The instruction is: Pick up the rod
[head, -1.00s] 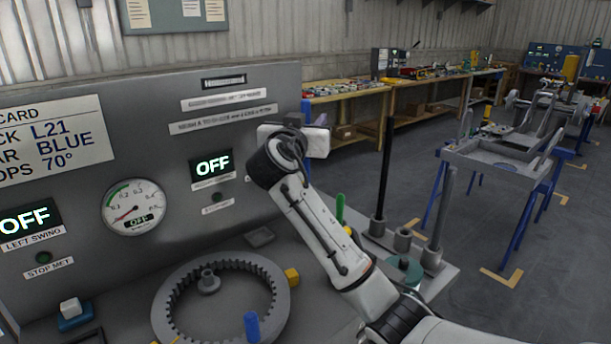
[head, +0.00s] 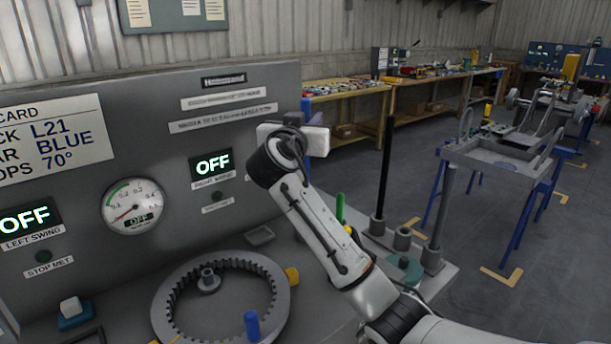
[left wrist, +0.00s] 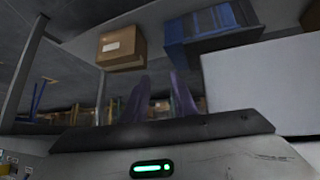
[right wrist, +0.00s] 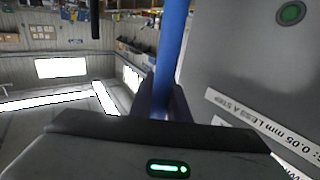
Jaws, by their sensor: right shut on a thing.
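A blue rod (right wrist: 173,45) stands between the fingers of my right gripper (right wrist: 163,108) in the right wrist view. My right gripper is shut on it. In the head view, the right gripper (head: 308,138) is in front of the grey panel's right edge, and short parts of the blue rod (head: 306,106) show above and below it. A black rod (head: 386,165) and a grey rod (head: 443,205) stand upright at the bench's right end. My left gripper (left wrist: 158,105) shows only in the left wrist view, with its fingers apart and nothing between them.
The grey panel (head: 150,100) with OFF displays and a gauge rises behind the bench. A ring gear (head: 165,310), a blue peg (head: 251,325) and a green handle (head: 340,208) are on the bench. In the left wrist view, a cardboard box (left wrist: 122,48) is above the left gripper.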

